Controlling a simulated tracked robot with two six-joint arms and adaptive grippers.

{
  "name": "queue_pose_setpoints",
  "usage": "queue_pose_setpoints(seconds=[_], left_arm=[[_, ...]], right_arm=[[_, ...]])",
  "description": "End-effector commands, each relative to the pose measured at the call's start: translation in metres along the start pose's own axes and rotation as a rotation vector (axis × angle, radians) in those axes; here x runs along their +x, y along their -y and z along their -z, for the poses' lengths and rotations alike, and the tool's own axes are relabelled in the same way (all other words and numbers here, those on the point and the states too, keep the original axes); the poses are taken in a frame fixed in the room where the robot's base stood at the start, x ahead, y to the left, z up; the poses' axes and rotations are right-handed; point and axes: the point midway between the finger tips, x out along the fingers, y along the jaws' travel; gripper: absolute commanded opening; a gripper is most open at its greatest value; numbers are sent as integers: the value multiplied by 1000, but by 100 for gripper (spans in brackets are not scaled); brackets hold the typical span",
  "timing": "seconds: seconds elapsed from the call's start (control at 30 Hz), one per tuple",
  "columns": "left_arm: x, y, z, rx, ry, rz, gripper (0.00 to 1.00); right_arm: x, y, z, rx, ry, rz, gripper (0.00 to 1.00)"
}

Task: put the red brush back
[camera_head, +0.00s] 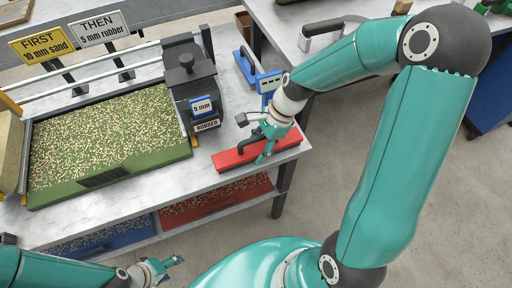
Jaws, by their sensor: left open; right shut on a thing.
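The red brush (228,160) lies along the front right edge of the grey table, a long red block with a dark handle. My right gripper (262,150) is over its middle, shut on the brush's handle; the fingers partly hide the handle. I cannot tell whether the brush is lifted off the table. My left gripper (172,262) is open and empty at the bottom of the picture, in front of the table and well apart from the brush.
A turf tray (110,180) with scattered grains fills the table's left. A black hopper (194,90) labelled rubber stands beside it on rails. A blue brush (243,66) lies behind the red one. Signs (42,45) stand at back left. Red (215,205) and blue (100,242) bins sit below.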

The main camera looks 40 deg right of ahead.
Motion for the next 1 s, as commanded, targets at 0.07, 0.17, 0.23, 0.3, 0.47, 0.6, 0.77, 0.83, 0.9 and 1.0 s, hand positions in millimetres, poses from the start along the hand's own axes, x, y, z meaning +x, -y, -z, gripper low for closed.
queue_pose_setpoints(seconds=[0.07,0.17,0.23,0.3,0.47,0.6,0.77,0.83,0.9,1.0], left_arm=[[0,0,0,0,0,0,59],[1,0,0,0,0,0,59],[0,0,0,0,0,0,59],[0,0,0,0,0,0,59],[0,0,0,0,0,0,59],[0,0,0,0,0,0,59],[-1,0,0,0,0,0,59],[-2,-1,0,0,0,0,59],[-4,-2,0,0,0,0,59],[-6,-2,0,0,0,0,59]], right_arm=[[-1,0,0,0,0,1,3],[1,0,1,0,0,1,3],[1,0,0,0,0,0,59],[1,0,0,0,0,0,71],[0,0,0,0,0,0,74],[0,0,0,0,0,1,74],[-7,1,0,0,0,4,74],[-15,1,-1,0,0,5,74],[-26,2,-1,0,0,6,74],[-46,2,0,0,-1,8,74]])
